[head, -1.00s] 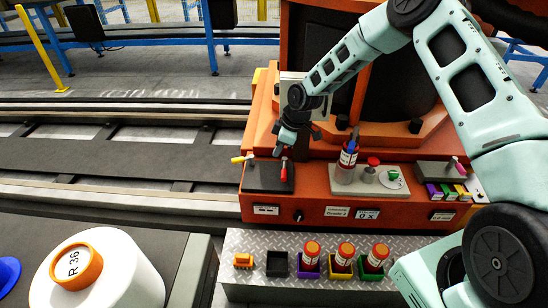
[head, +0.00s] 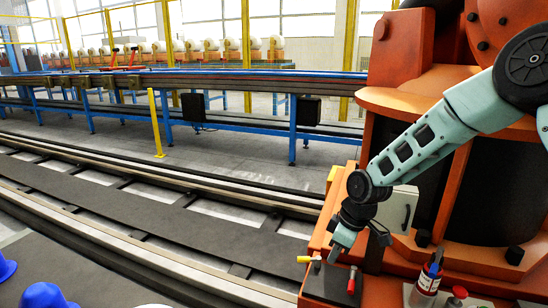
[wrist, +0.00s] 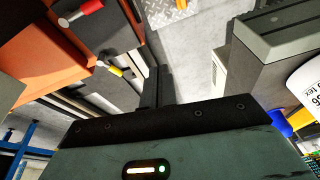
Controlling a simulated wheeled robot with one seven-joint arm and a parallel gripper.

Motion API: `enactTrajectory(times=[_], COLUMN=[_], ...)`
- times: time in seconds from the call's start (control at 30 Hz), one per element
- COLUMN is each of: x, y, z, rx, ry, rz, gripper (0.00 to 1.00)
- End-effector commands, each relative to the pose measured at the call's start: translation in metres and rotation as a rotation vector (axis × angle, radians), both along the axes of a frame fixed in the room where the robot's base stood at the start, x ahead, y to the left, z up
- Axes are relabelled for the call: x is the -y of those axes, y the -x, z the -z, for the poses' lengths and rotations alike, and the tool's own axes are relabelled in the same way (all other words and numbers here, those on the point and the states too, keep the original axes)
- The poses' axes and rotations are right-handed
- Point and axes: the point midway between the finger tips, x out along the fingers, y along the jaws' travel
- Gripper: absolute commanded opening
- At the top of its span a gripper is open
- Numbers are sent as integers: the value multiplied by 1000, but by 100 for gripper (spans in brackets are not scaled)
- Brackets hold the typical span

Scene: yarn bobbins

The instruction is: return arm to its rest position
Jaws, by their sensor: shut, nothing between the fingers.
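My arm reaches in from the right in the head view, bent at the elbow. My gripper (head: 341,242) points down at the front left of the orange machine, just above two small tools, one with a yellow handle (head: 305,259) and one with a red handle (head: 352,279). In the wrist view my gripper's dark fingers (wrist: 157,88) are together with nothing between them. The red handle (wrist: 78,12) and yellow handle (wrist: 116,72) show at upper left there, apart from the fingers.
The orange machine (head: 398,252) stands close beside and behind the gripper. Floor rails (head: 120,195) run along the left. Blue cones (head: 45,293) are at lower left.

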Motion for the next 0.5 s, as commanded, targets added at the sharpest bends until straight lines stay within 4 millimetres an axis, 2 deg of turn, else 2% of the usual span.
enactTrajectory(times=[0.03,0.2,0.4,0.5], x=[-15,-44,-51,-47], y=[23,106,203,240], z=[-20,-70,-111,-122], rx=[-11,-64,-99,-108], ry=[21,80,140,157], rz=[4,75,186,237], gripper=[0,0,0,0])
